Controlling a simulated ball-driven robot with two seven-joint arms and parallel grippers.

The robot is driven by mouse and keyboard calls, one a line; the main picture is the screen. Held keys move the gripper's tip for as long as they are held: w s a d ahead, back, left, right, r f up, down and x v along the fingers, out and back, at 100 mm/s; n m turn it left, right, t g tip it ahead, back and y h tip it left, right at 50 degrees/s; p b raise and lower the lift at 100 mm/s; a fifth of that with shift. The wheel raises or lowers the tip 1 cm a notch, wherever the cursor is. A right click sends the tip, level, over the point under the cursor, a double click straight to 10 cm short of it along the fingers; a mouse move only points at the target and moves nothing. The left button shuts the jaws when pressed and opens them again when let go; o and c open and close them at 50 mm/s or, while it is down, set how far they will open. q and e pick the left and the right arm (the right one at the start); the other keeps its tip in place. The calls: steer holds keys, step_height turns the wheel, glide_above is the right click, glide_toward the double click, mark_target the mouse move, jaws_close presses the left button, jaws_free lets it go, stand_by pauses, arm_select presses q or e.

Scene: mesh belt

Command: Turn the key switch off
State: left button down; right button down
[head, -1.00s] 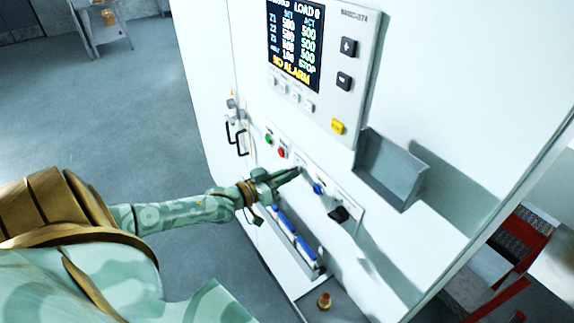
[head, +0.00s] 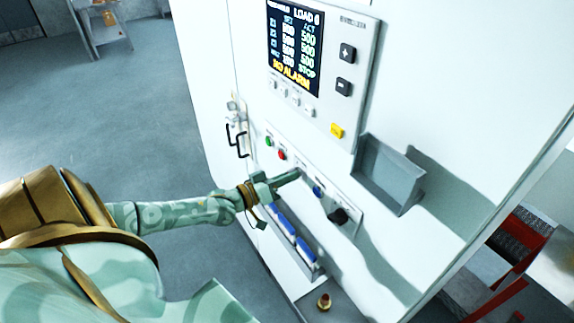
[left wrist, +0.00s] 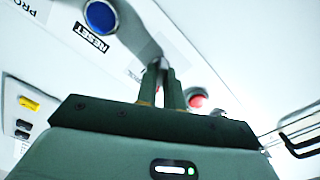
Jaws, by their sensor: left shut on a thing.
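My left gripper (head: 292,176) reaches the button strip on the white cabinet, between the red button (head: 282,154) and the blue button (head: 317,190). In the left wrist view its two green fingers (left wrist: 163,84) are nearly together, shut on the key switch (left wrist: 163,62). Only a small grey bit of the key switch shows at the fingertips; the fingers hide the rest, so its angle cannot be told. The blue button (left wrist: 100,18), labelled RESET, is to the upper left there, and the red button (left wrist: 197,98) is just to the right. My right gripper is out of view.
A green button (head: 269,141) and black door handles (head: 238,141) lie left of the strip's red button. A black knob (head: 339,215) is at its right end. A grey tray (head: 388,174) juts out to the right. A display (head: 294,45) is above, blue-fronted bins (head: 295,238) below.

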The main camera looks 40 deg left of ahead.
arm_select(q)
steer(key=c, duration=1.5)
jaws_free()
steer(key=v, duration=1.6)
steer(key=shift+s+a+r, duration=0.1)
